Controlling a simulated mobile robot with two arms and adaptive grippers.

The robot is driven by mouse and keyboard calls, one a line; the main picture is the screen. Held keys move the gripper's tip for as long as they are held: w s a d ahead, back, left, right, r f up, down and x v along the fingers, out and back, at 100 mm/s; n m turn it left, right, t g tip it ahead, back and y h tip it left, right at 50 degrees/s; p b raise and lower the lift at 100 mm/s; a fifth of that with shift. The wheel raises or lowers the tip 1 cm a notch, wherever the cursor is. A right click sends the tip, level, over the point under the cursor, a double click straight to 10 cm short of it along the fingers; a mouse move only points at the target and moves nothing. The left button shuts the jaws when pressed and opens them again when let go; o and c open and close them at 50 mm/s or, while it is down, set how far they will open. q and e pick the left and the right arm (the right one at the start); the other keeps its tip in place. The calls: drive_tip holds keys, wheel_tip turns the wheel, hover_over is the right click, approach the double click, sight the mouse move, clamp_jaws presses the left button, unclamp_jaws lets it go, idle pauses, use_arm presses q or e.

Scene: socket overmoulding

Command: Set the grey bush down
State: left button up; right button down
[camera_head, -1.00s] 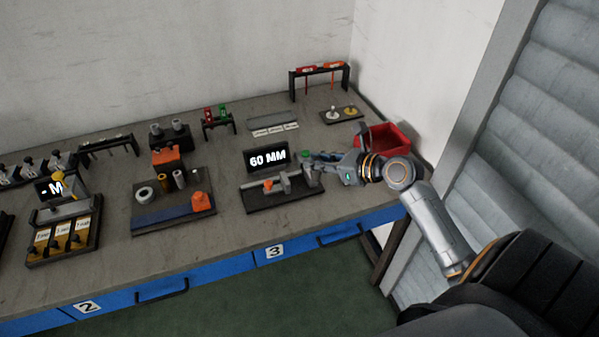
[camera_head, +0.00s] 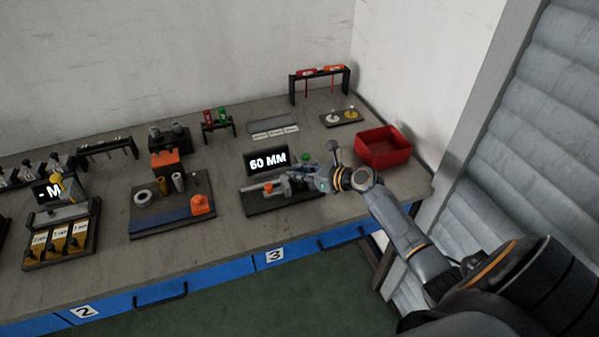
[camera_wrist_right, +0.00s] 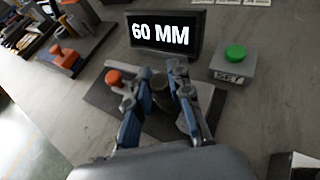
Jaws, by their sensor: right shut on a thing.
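My right gripper (camera_head: 306,179) is at the measuring station with the 60 MM display, its arm coming in from the right. The right wrist view shows the gripper (camera_wrist_right: 160,76) with its two blue-grey fingers closed on the grey bush (camera_wrist_right: 160,90), a dark grey-brown cylinder seen end-on. The bush is over the station's dark base plate (camera_wrist_right: 103,95). Whether it touches the station is hidden. In the head view the bush is too small and covered to make out. My left gripper is not in view.
The display (camera_head: 266,160) stands behind the gripper. An orange-red knob (camera_wrist_right: 113,77) is left of the fingers, and a green SET button (camera_wrist_right: 235,53) is to the right. A red bin (camera_head: 383,147) stands at the right. A fixture with upright cylinders (camera_head: 172,220) is to the left.

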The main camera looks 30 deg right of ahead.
drive_tip(key=shift+f, duration=0.1)
drive_tip(key=c, duration=1.2)
unclamp_jaws()
drive_tip(key=shift+r, duration=0.2)
drive_tip(key=v, duration=1.2)
drive_tip(key=shift+b, duration=0.3)
